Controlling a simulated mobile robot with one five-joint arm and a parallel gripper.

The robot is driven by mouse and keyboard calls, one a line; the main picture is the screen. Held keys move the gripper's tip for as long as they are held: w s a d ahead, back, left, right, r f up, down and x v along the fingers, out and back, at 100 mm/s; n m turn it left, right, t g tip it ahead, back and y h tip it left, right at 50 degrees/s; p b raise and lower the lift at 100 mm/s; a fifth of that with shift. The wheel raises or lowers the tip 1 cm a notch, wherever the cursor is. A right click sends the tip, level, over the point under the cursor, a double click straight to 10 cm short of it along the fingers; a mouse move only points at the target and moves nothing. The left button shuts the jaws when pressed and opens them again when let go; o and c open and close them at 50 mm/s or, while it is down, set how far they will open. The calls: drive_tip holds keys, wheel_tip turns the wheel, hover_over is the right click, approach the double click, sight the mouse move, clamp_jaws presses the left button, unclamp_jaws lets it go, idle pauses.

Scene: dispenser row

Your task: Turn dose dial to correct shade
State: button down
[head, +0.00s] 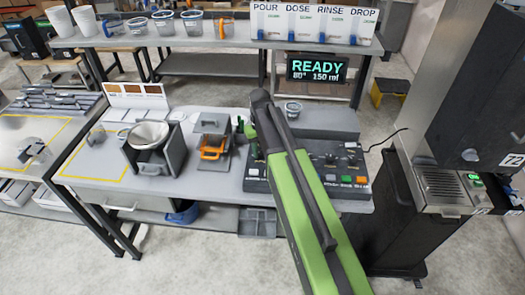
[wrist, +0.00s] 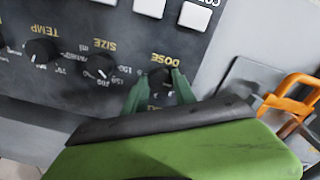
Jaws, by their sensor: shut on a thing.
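The dose dial (wrist: 159,74) is a small dark knob under the yellow DOSE label on the dark control panel (wrist: 70,75) in the wrist view. My gripper (wrist: 160,88) has one green finger on each side of this dial and is shut on it. The fingers hide part of the dial, and I cannot read its pointer or the marks around it. In the head view my gripper (head: 248,130) is at the left end of the panel (head: 340,165), and my arm covers part of it. A card with brown shade swatches (head: 135,94) stands at the back left of the table.
The size dial (wrist: 101,68) and temp dial (wrist: 41,51) sit beside the dose dial. An orange-handled device (head: 212,150) and a box with a white bowl (head: 150,135) stand left of the panel. A display (head: 317,68) reads READY, 80°, 150 ml.

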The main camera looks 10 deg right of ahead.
sight(260, 153)
drive_tip(key=shift+s, duration=0.1)
drive_tip(key=c, duration=1)
unclamp_jaws()
drive_tip(key=r+p, duration=1.7)
drive_tip(key=shift+a+r, duration=0.2)
